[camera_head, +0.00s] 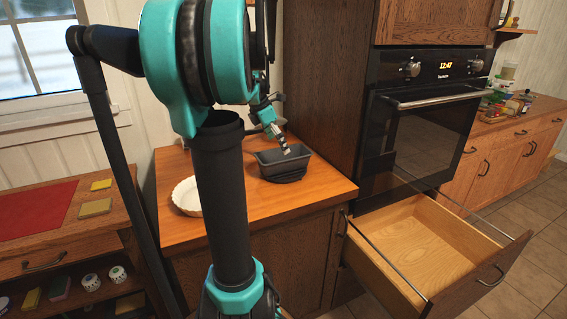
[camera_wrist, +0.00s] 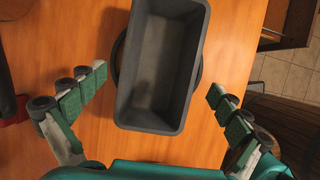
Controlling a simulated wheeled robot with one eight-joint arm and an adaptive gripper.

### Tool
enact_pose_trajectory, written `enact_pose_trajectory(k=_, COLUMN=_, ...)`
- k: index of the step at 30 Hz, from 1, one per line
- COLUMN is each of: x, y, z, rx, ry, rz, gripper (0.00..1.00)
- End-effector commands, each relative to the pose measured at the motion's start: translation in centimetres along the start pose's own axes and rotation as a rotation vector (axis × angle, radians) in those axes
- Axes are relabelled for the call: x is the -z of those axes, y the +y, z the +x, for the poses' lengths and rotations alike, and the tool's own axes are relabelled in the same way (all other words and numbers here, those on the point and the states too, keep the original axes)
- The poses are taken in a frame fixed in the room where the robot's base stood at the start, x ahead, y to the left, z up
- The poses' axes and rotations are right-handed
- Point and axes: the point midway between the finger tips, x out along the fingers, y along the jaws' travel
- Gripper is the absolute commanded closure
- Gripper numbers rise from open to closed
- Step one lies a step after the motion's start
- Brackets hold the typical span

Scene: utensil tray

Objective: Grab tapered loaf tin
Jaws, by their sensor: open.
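The tapered loaf tin (camera_head: 291,160) is a dark grey, empty rectangular tin near the right side of the wooden counter in the head view. It appears to sit on a dark round piece (camera_wrist: 120,58) that shows past its sides in the wrist view. The tin (camera_wrist: 188,75) fills the upper middle of the wrist view. My gripper (camera_wrist: 155,92) is open, with one finger to the left of the tin and one to the right, both apart from it near its closer end. In the head view, my gripper (camera_head: 281,143) is just above the tin.
A white round dish (camera_head: 187,196) sits on the counter (camera_head: 262,215) left of the tin, partly behind my arm. A drawer (camera_head: 432,250) stands open at the lower right, below the oven (camera_head: 420,125). A tall wooden cabinet side rises close behind the counter's right part.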

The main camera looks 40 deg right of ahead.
Motion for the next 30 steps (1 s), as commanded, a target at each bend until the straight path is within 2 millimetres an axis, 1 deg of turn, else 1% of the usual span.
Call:
enact_pose_trajectory(k=6, x=-0.2, y=-0.1, z=3.0, rx=0.000, ry=0.000, rz=0.001, gripper=0.00)
enact_pose_trajectory(k=9, x=-0.2, y=0.0, z=4.2, rx=-0.001, ry=0.000, rz=0.001, gripper=0.00)
enact_pose_trajectory(k=13, x=-0.2, y=-0.1, z=4.9, rx=-0.001, ry=0.000, rz=0.000, gripper=0.00)
enact_pose_trajectory(k=19, x=-0.2, y=-0.1, z=4.9, rx=-0.001, ry=0.000, rz=0.000, gripper=0.00)
enact_pose_trajectory(k=20, x=-0.2, y=-0.1, z=4.9, rx=-0.001, ry=0.000, rz=0.000, gripper=0.03)
enact_pose_trajectory(k=30, x=-0.2, y=-0.1, z=4.9, rx=0.000, ry=0.000, rz=0.000, gripper=0.45)
